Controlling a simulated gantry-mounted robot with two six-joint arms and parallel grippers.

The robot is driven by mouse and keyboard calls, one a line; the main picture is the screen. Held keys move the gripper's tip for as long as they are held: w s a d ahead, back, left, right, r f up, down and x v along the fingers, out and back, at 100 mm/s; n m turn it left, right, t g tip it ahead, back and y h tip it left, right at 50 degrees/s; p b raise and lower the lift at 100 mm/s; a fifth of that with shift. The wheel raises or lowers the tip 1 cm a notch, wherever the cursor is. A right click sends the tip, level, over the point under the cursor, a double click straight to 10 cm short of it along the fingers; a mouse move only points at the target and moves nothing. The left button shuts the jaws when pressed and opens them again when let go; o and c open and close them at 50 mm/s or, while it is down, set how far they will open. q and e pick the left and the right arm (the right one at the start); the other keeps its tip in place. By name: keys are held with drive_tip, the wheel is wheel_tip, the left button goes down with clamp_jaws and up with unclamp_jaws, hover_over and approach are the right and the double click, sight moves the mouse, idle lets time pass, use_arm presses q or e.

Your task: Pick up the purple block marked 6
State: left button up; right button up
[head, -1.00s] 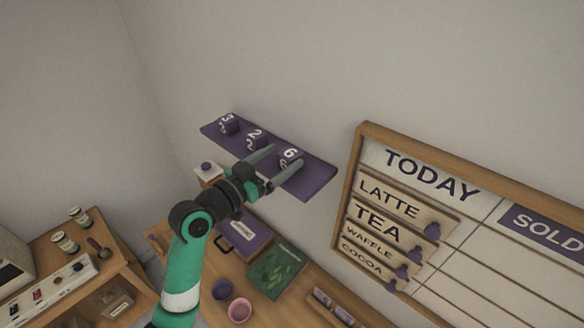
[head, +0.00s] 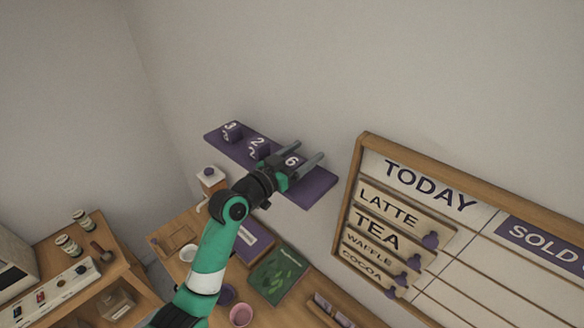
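The purple block marked 6 (head: 292,161) is on the purple wall shelf (head: 319,188), toward its right part. My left gripper (head: 302,154) reaches up to the shelf from below. Its two fingers are apart, one on each side of the block; I cannot tell whether either touches it. The gripper hides the block's lower part. My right gripper does not show.
Purple blocks marked 2 (head: 259,146) and 3 (head: 231,131) stand to the left on the same shelf. The wooden menu board (head: 352,190) hangs to the right. Below are a green book (head: 279,274) and a pink cup (head: 241,315) on the counter.

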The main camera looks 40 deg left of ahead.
use_arm(q)
drive_tip(key=c, duration=1.1)
drive_tip(key=shift+r, duration=0.15)
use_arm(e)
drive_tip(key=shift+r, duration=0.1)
